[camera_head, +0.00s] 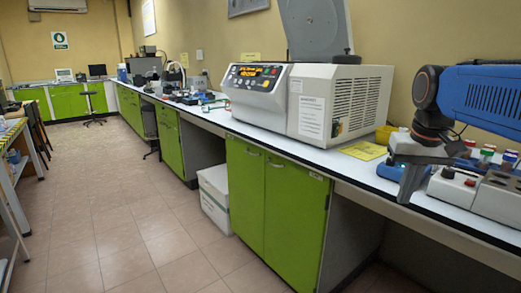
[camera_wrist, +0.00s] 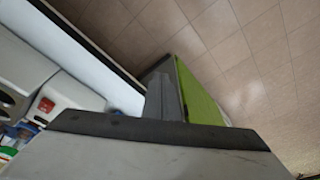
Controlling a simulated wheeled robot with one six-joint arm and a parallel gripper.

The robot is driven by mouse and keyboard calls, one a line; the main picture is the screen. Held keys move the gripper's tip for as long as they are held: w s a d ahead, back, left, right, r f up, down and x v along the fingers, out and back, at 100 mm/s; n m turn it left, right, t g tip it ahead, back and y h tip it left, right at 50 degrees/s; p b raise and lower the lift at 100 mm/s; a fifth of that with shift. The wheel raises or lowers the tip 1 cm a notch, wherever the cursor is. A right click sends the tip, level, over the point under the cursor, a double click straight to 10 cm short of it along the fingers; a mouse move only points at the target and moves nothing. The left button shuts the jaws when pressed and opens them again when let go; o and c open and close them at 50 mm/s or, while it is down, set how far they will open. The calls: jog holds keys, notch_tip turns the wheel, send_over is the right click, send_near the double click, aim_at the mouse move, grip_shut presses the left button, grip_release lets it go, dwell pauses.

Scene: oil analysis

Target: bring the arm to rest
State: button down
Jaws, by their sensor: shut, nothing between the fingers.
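My gripper (camera_head: 404,196) hangs from the blue and dark arm at the right of the head view. It points down at the front edge of the white bench (camera_head: 345,163). Its grey fingers are together, with nothing between them. In the wrist view my gripper (camera_wrist: 162,88) shows as a narrow grey shape above the large pale wrist body. The bench edge and the floor lie beyond it.
A centrifuge (camera_head: 308,98) with a raised lid stands left of my gripper. A grey device with a red knob (camera_head: 448,172) and several capped vials (camera_head: 487,152) are close on the right. Green cabinets (camera_head: 275,195) stand below the bench. The tiled floor (camera_head: 130,200) is clear.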

jog(key=s+a+f+n+t, duration=0.1)
jog(key=s+a+f, duration=0.1)
jog(key=s+f, duration=0.6)
jog(key=s+a+f+n+t, duration=0.1)
jog(key=s+a+f, duration=0.2)
jog(key=s+f, duration=0.4)
notch_tip(320, 180, down, 2)
jog(key=shift+s+a+f, duration=0.25)
jog(key=shift+s+a, duration=0.1)
dwell(0.7)
